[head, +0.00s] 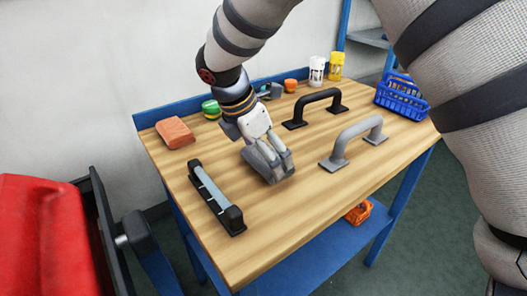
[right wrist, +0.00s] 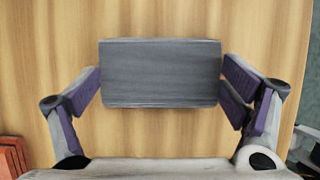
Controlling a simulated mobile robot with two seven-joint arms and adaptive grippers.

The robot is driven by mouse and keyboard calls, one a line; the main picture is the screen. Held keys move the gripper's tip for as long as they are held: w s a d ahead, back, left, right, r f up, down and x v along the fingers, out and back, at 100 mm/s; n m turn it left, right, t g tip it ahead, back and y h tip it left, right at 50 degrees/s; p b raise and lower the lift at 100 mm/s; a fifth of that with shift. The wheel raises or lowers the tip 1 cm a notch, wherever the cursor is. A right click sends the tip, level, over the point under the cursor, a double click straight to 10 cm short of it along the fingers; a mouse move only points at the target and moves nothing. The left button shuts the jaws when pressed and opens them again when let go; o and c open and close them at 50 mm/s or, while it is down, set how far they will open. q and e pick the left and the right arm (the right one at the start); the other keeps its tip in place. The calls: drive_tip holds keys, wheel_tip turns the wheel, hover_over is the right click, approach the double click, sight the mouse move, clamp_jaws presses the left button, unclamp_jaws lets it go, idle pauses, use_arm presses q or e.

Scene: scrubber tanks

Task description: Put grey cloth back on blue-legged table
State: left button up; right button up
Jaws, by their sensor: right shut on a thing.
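The grey cloth (right wrist: 160,73) is a flat folded block between the two finger pads of my right gripper (right wrist: 161,82) in the right wrist view. The pads press on its left and right edges. In the head view, my right gripper (head: 268,152) points down with the grey cloth (head: 266,168) at its fingers. The cloth is over the wooden top of the blue-legged table (head: 285,228); whether it touches the top or sits just above it, I cannot tell. My left gripper is not in view.
An orange-brown block (head: 175,133), a black-ended bar (head: 215,197), a black handle (head: 314,107) and a grey handle (head: 353,141) surround the gripper. A blue basket (head: 401,98) and two canisters stand at the back right. The front of the tabletop is clear. Something red (head: 45,235) is at left.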

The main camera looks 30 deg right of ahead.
drive_tip(key=shift+f, duration=0.2)
drive_tip(key=o, duration=0.8)
drive_tip(key=shift+o, duration=0.2)
drive_tip(key=shift+r, duration=0.1)
drive_tip(key=v, duration=1.2)
drive_tip(key=shift+r, duration=0.1)
